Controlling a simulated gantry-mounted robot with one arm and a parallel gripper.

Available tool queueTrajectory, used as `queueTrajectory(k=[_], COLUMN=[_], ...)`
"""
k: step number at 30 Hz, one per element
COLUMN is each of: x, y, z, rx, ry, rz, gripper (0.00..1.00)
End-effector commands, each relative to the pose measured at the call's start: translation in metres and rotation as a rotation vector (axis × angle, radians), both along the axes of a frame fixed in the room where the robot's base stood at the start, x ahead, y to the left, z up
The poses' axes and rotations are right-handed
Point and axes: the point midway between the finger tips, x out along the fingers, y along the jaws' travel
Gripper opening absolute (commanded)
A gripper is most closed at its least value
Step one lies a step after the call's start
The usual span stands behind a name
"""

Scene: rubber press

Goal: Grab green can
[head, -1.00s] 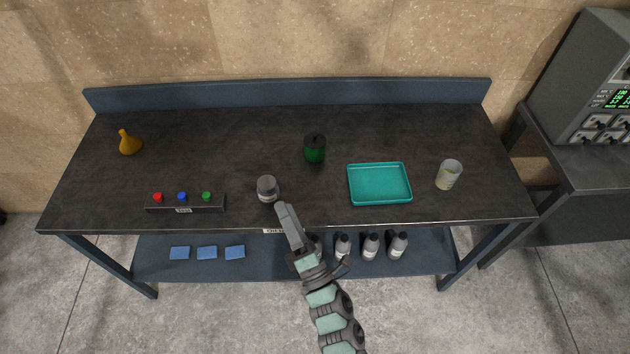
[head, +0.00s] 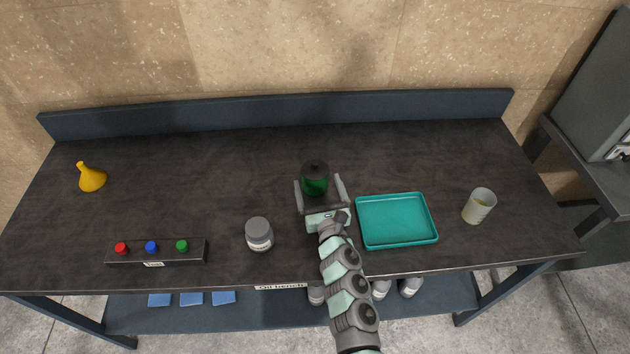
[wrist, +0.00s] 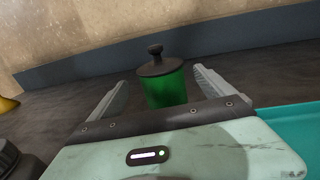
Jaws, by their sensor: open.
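The green can (head: 315,181) with a dark knobbed lid stands upright on the dark bench top, near the middle. My gripper (head: 320,183) is open, with one finger on each side of the can in the head view. In the wrist view, the can (wrist: 164,86) stands between and a little beyond the two spread fingers (wrist: 160,88). Gaps show between the can and both fingers there. The can's base is hidden behind my gripper's body in the wrist view.
A teal tray (head: 396,220) lies close on the right, with a pale beaker (head: 479,206) beyond it. A grey jar (head: 259,234) stands front left. A button panel (head: 156,251) and yellow funnel (head: 91,177) are farther left. The bench behind the can is clear.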

Motion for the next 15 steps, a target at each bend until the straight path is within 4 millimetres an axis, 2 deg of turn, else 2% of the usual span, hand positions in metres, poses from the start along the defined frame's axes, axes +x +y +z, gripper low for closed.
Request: queueTrajectory(k=[5,15], x=[0.009,0.044], y=[0.000,0.007], z=[-0.002,-0.002], rx=[0.001,0.004], ry=[0.003,0.002], rz=[-0.003,-0.003], gripper=[0.93,0.93])
